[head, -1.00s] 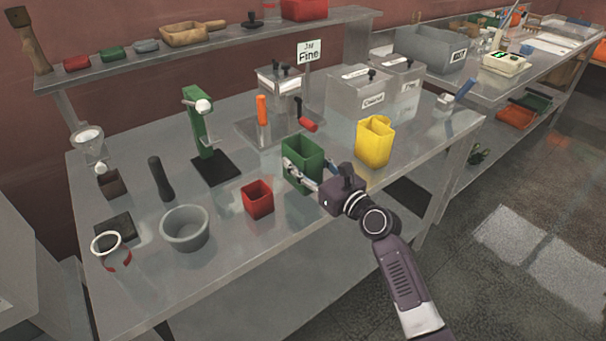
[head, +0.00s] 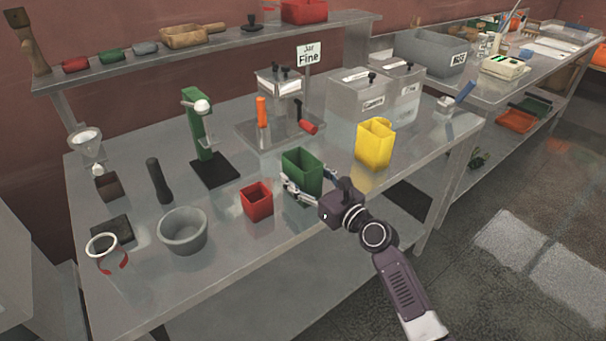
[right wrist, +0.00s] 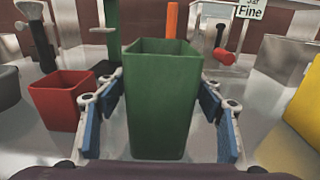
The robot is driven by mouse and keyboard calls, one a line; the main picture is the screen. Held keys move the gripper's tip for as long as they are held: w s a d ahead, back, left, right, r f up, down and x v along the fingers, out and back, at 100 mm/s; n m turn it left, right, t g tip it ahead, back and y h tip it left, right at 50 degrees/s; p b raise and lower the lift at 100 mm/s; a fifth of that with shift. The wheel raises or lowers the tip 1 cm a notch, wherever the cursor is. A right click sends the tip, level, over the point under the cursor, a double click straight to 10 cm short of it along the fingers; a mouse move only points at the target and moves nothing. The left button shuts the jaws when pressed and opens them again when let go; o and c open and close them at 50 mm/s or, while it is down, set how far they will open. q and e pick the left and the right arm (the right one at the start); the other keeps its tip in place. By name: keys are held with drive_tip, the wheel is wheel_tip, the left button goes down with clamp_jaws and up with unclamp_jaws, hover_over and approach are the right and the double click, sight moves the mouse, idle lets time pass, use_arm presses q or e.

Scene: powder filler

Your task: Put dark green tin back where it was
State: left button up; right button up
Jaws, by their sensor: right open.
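The dark green tin (head: 302,175) is an open-topped square tin and appears to stand upright on the metal table, between a red tin and a yellow tin. It fills the middle of the right wrist view (right wrist: 158,105). My right gripper (head: 308,179) is open, with one finger on either side of the dark green tin. In the right wrist view its blue pads show gaps to the tin's walls near the camera. The tin's base is partly hidden by the gripper in the head view. My left gripper is not in view.
The red tin (head: 257,201) is close on the left and the yellow tin (head: 375,144) stands to the right. A grey bowl (head: 183,232) is further left. Behind are a green stand (head: 197,130), a "Fine" sign (head: 308,55) and lidded metal boxes (head: 365,97).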

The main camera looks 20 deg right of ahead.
drive_tip(key=shift+r, duration=0.15)
drive_tip(key=v, duration=1.2)
drive_tip(key=shift+b, duration=0.35)
